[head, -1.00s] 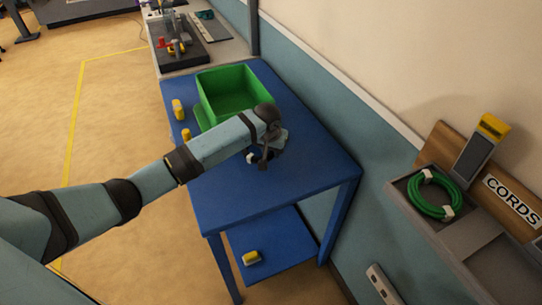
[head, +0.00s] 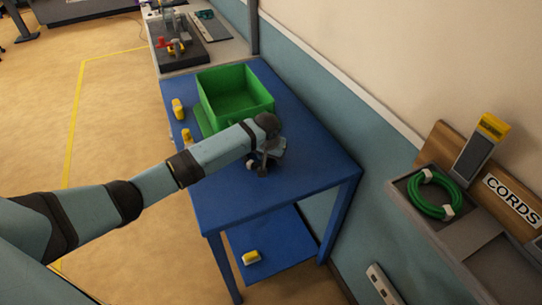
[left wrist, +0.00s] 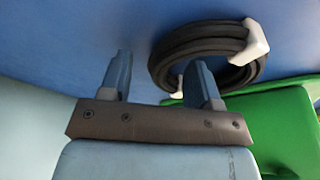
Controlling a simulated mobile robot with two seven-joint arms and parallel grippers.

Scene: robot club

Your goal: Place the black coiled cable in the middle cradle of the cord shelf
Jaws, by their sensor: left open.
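The black coiled cable (left wrist: 195,42), with white ties, lies on the blue table in the left wrist view. In the head view it is hidden behind my left gripper (head: 262,165), low over the table. My left gripper (left wrist: 160,75) is open and empty in the left wrist view. The coil is mostly beyond and right of the jaw gap, and one finger overlaps its near edge. I cannot tell whether they touch. The cord shelf (head: 445,228) is at the right with a CORDS sign (head: 511,199). Its farthest cradle holds a green coil; the adjoining cradle (head: 497,262) looks empty in its visible part. My right gripper is out of view.
A green bin (head: 235,95) stands on the blue table (head: 235,200) beyond my gripper. Yellow items (head: 178,109) lie at the table's left edge, and another (head: 251,258) is on the lower shelf. The wall runs along the right side. The table's front is clear.

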